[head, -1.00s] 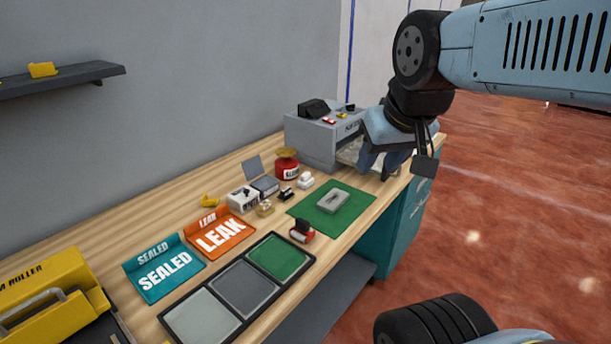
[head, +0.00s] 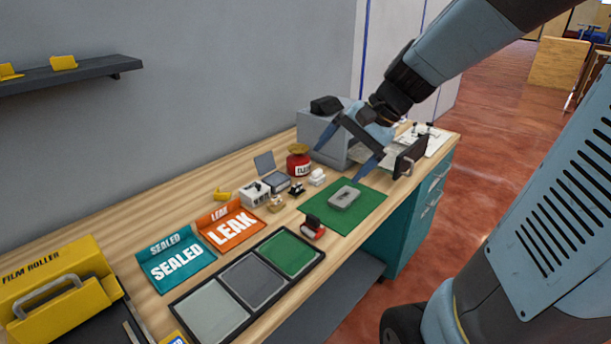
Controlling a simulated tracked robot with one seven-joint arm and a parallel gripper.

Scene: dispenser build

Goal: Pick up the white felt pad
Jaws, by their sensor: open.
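A small white object (head: 317,177), which looks like the white felt pad, lies on the wooden bench just left of the green mat (head: 368,210). It is too small in the picture to be sure of its material. My gripper (head: 339,165) is open, its two blue fingers spread wide and pointing down to the left. It hangs over the back of the bench, a little above and right of the white object. Nothing shows between the fingers.
A grey rectangular block (head: 343,197) lies on the green mat. A red jar (head: 299,162) and a grey machine (head: 318,128) stand behind. A red and black tool (head: 313,228) lies in front. A three-part tray (head: 250,281) and the orange LEAK tray (head: 232,228) are to the left.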

